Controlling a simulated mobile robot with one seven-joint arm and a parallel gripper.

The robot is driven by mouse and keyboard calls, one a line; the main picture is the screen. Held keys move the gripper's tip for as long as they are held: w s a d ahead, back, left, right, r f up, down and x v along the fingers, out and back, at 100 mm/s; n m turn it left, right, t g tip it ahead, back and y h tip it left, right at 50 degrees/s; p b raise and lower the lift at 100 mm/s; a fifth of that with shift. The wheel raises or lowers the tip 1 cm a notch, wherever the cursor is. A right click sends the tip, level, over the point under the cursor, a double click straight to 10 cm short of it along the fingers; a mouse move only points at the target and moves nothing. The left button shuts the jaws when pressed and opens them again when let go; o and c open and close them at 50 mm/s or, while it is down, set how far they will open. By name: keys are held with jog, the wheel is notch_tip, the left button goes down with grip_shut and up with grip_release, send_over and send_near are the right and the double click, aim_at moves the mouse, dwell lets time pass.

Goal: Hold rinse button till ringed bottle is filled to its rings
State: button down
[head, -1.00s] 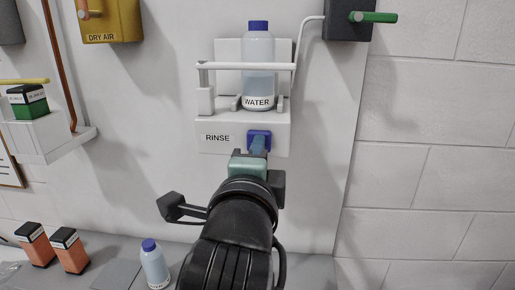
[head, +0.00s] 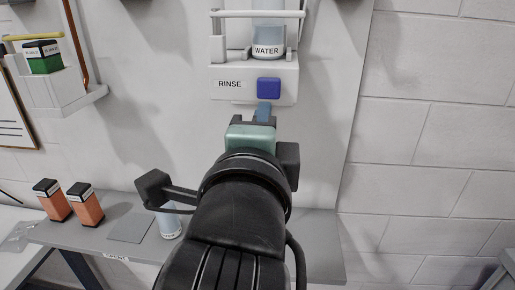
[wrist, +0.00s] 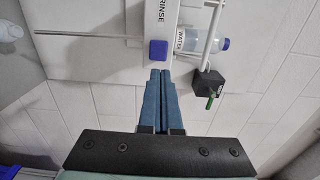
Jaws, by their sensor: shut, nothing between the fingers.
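The blue square rinse button (head: 268,88) is on the white fixture beside the RINSE label; it also shows in the wrist view (wrist: 158,50). My gripper (head: 264,112) is shut and empty, its blue fingertips just below the button. The wrist view shows the fingertips (wrist: 160,75) apart from the button's lower edge. A clear bottle labelled WATER (head: 268,38) stands upright in the fixture, its top cut off in the head view; its blue cap shows in the wrist view (wrist: 224,44). I cannot make out rings or the fill level.
Another bottle (head: 169,224) stands on the grey bench, partly hidden by my arm. Two orange black-topped containers (head: 86,205) stand to its left. A white shelf (head: 62,108) holds a green box. A dark box with a green handle (wrist: 208,84) is right of the fixture.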

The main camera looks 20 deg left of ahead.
jog(key=b+v, duration=0.3)
jog(key=b, duration=0.2)
jog(key=shift+s+d+f, duration=0.1)
jog(key=shift+s, duration=0.05)
jog(key=shift+s, duration=0.1)
jog(key=s+d+r+n+t+h, duration=0.2)
jog(key=d+r+n+t, duration=0.3)
jog(key=d+r+n, duration=0.1)
jog(key=s+d+r+n+t+h, duration=0.2)
jog(key=d+r+n+t, duration=0.3)
jog(key=n, duration=0.3)
jog(key=shift+s+d+r+n+h, duration=0.3)
jog(key=shift+d+r+n+h, duration=0.15)
jog(key=shift+d, duration=0.4)
